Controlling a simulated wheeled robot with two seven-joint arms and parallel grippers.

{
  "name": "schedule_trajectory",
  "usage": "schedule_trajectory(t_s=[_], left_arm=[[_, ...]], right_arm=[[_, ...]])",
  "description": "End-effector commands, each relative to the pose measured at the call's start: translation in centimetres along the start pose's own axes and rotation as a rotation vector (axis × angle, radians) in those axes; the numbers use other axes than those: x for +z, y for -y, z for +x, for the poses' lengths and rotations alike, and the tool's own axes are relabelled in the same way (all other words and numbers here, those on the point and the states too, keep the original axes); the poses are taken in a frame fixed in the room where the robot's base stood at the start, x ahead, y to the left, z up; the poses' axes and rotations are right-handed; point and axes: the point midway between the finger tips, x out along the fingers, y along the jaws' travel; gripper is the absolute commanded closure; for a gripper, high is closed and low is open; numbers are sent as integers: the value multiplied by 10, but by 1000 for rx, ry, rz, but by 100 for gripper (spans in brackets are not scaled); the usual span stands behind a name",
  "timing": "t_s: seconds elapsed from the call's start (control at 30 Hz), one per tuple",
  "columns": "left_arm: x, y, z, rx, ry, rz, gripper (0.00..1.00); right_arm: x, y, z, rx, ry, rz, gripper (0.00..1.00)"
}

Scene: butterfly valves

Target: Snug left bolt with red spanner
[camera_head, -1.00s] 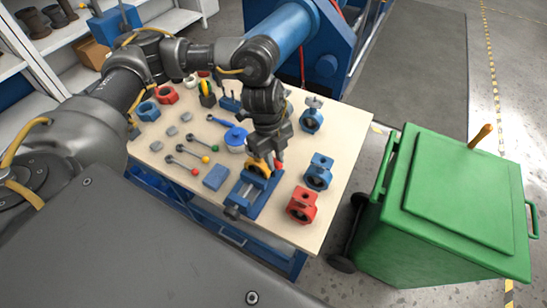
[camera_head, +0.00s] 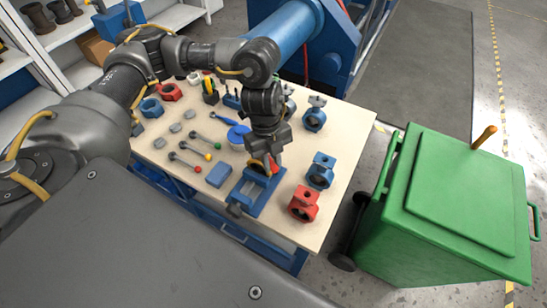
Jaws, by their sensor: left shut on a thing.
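My left gripper (camera_head: 268,163) reaches down over the blue vise (camera_head: 258,193) on the table and is shut. A small red part, apparently the red spanner (camera_head: 272,168), shows at its fingertips; the rest is hidden by the gripper. An orange-yellow valve body (camera_head: 256,168) sits in the vise, mostly covered by the gripper. The left bolt cannot be made out; whether the spanner touches it cannot be told. My right gripper is not in view.
The wooden table (camera_head: 335,150) holds a red valve body (camera_head: 303,204), a blue one (camera_head: 320,171), levers with coloured knobs (camera_head: 198,169), a blue block (camera_head: 219,175) and a blue disc (camera_head: 238,133). A green bin (camera_head: 460,200) stands right of the table.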

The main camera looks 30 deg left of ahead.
Motion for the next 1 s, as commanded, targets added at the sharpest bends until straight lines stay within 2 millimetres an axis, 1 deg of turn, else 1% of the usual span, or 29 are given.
schedule_trajectory(t_s=[0.27, 0.5, 0.77, 1.0], left_arm=[[0, -2, -1, 3, 1, 36, 100], [0, -11, -1, 20, 2, 116, 100], [0, -14, -1, 26, 3, 144, 100], [1, -22, -1, 43, 2, 221, 100]], right_arm=[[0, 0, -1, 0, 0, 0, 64], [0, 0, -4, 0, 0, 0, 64], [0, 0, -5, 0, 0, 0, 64], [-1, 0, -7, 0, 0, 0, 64]])
